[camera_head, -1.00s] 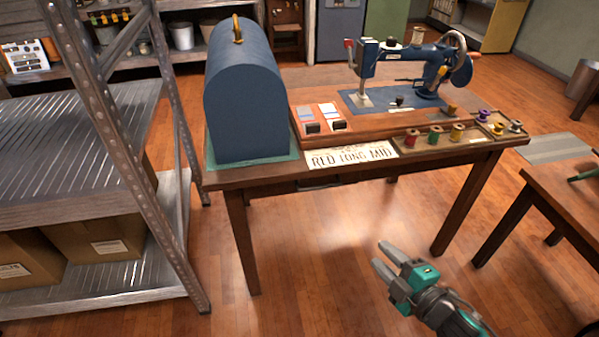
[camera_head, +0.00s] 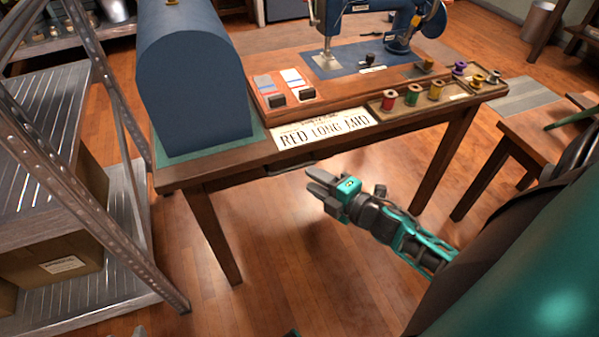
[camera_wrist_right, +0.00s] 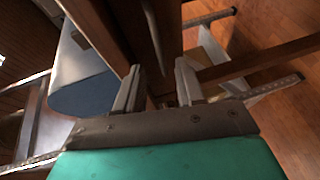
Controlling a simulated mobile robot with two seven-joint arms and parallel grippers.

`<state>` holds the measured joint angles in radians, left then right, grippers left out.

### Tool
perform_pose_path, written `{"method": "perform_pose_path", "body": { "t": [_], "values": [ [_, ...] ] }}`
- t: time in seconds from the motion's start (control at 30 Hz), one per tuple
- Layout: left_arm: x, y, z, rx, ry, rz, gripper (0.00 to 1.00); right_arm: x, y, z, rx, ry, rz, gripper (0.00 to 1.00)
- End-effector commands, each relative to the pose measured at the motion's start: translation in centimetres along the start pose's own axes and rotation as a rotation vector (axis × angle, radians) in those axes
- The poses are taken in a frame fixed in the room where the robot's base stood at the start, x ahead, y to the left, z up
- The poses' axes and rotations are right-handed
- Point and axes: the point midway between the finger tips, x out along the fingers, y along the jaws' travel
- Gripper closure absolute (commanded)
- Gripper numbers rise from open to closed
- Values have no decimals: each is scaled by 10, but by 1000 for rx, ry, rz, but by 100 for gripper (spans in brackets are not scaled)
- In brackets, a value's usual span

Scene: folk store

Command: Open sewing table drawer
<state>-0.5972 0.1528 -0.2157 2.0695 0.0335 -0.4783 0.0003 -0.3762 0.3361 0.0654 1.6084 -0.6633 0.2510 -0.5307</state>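The wooden sewing table (camera_head: 222,168) stands ahead of me. A dark drawer handle (camera_head: 290,168) shows under its front edge, below the licence plate. The drawer looks shut, though its front is mostly hidden under the tabletop. My right gripper (camera_head: 314,183) is just right of and in front of the handle. In the right wrist view, its two fingers (camera_wrist_right: 160,88) are spread, with a thin dark bar (camera_wrist_right: 154,35), probably the handle, ahead of the gap. I cannot see contact. Small grey tips at the bottom left edge of the head view may be my left gripper (camera_head: 127,332).
A blue domed case (camera_head: 193,90), a sewing machine (camera_head: 365,20), a licence plate (camera_head: 325,129) and thread spools (camera_head: 412,95) are on the table. A metal shelf (camera_head: 120,225) stands close on the left. Another table (camera_head: 530,140) is at right. The floor before the sewing table is open.

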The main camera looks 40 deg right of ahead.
Motion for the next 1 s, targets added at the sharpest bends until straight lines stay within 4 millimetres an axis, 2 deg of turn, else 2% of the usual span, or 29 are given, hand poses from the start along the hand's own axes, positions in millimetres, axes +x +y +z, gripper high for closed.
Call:
{"method": "perform_pose_path", "body": {
  "t": [0.1, 0.3, 0.47, 0.73, 1.0],
  "values": [
    [3, 0, 5, 0, 0, 0, 57, 24, 0, 1, -1, 0, 2, 62],
    [5, 0, 8, 0, 0, 0, 57, 48, -1, 1, 1, -1, 0, 62],
    [6, 0, 8, 0, 1, 0, 57, 55, 0, 0, 0, 0, -1, 62],
    [7, -1, 5, 2, 7, -2, 57, 56, 0, 0, 0, -1, -1, 62],
    [7, -2, 4, 2, 9, -2, 57, 56, 0, 0, 1, -1, -1, 88]
  ]
}}
